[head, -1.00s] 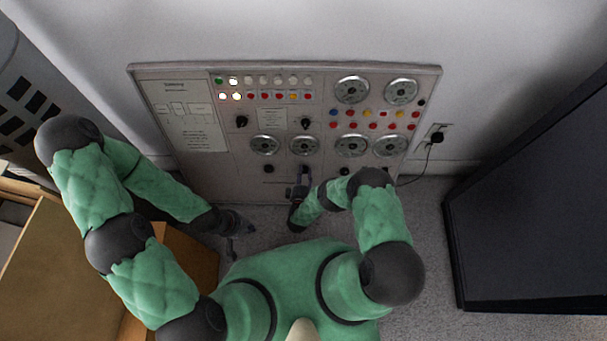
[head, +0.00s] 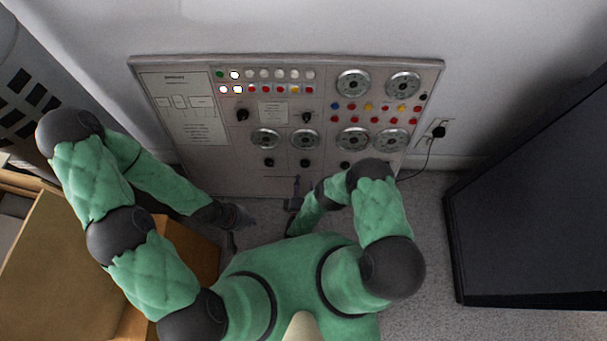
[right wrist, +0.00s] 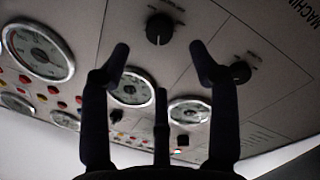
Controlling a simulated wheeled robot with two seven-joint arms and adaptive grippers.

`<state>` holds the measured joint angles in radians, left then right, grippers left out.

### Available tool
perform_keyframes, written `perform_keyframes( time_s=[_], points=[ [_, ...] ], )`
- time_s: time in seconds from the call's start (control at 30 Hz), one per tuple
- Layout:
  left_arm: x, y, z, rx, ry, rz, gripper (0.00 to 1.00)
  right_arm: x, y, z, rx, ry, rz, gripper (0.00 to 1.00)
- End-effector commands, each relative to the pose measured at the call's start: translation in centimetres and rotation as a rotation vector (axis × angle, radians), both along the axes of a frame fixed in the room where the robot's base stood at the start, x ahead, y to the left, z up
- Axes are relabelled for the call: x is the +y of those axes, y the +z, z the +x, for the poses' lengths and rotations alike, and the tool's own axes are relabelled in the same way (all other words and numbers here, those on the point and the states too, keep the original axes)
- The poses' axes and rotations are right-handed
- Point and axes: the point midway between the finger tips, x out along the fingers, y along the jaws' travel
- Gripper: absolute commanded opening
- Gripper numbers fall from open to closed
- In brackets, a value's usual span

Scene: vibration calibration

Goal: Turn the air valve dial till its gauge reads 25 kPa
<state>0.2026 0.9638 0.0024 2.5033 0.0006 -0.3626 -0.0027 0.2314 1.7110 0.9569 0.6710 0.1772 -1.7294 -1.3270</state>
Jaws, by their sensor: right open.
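The upright control panel (head: 285,182) carries several round gauges and black dials. I cannot read which dial is the air valve or what its gauge shows. One black dial (head: 307,162) sits below a lower-row gauge (head: 307,139); a similar dial (head: 269,162) is to its left. In the right wrist view two black dials (right wrist: 160,28) and (right wrist: 240,72) show beyond the fingers, with gauges (right wrist: 130,88) and (right wrist: 188,110). My right gripper (head: 297,183) is open and empty, below and apart from the dials; its spread fingers (right wrist: 160,55) also show there. My left gripper (head: 238,222) hangs left of it, its jaws unclear.
Lamps and coloured buttons (head: 265,90) fill the panel's upper part. A plug (head: 438,132) with a cable is in the wall at right. A large dark cabinet (head: 530,210) stands at right, a wooden box (head: 60,260) at left. Grey floor lies between.

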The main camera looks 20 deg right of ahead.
Motion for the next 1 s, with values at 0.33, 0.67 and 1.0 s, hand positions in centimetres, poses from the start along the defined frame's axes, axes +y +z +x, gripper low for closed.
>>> perform_keyframes(
  time_s=[0.33,0.67,1.0],
  points=[
    [0.0,0.0,0.0,0.000,0.000,0.000,0.00,1.3,0.6,-3.4,-0.001,0.001,0.000,0.61],
    [0.0,0.0,0.0,0.000,0.000,0.000,0.00,1.4,0.6,-3.5,0.000,0.000,0.000,0.61],
    [0.0,0.1,0.0,0.000,0.000,0.000,0.00,1.3,0.7,-3.3,0.003,0.001,0.008,0.61]
  ],
)
